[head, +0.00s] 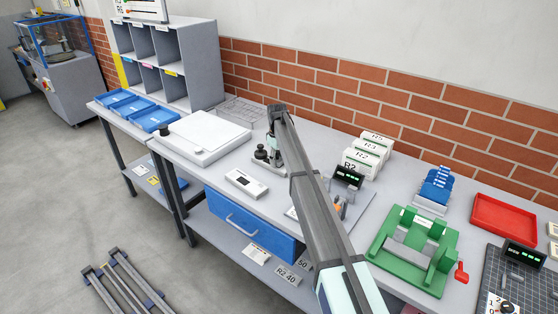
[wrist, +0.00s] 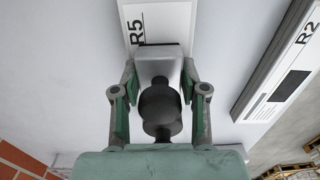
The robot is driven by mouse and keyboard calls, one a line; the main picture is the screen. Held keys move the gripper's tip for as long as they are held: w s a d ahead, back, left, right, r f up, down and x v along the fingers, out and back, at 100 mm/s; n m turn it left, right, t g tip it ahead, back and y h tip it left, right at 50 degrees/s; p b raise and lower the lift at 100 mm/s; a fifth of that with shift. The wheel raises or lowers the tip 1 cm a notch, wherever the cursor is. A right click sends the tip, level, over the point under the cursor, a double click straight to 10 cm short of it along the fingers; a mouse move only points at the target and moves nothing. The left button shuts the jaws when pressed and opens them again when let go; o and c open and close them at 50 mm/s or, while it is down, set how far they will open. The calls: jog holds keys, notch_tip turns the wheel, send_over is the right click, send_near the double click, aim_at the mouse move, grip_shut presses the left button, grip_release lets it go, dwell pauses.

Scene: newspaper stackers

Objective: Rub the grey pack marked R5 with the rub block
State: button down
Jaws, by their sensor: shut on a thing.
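In the wrist view, my gripper (wrist: 159,74) is shut on the black knob of the rub block (wrist: 150,54), a light grey block. The pack marked R5 (wrist: 142,20) shows at the top of that view, with a white label. The block overlaps the near part of this label in the picture. Whether block and pack touch cannot be told. In the head view my arm reaches over the bench, and my gripper (head: 275,148) is low over it; the arm hides part of what lies there.
A pack marked R2 (wrist: 275,75) lies at the right in the wrist view. In the head view, a white flat unit (head: 205,132) stands left, white labelled boxes (head: 365,157) and a green fixture (head: 412,240) right. A brick wall (head: 330,80) runs behind.

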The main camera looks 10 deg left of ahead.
jog(key=shift+w+a, duration=0.2)
jog(key=shift+a, duration=0.15)
jog(key=shift+w+a, duration=0.4)
jog(key=shift+a, duration=0.2)
jog(key=shift+w+a, duration=0.1)
jog(key=shift+w+a, duration=0.3)
jog(key=shift+a, duration=0.25)
jog(key=shift+r, duration=0.1)
notch_tip(320, 180, up, 7)
jog(key=shift+f+p, duration=0.1)
jog(key=shift+p, duration=1.15)
jog(key=shift+d, duration=0.1)
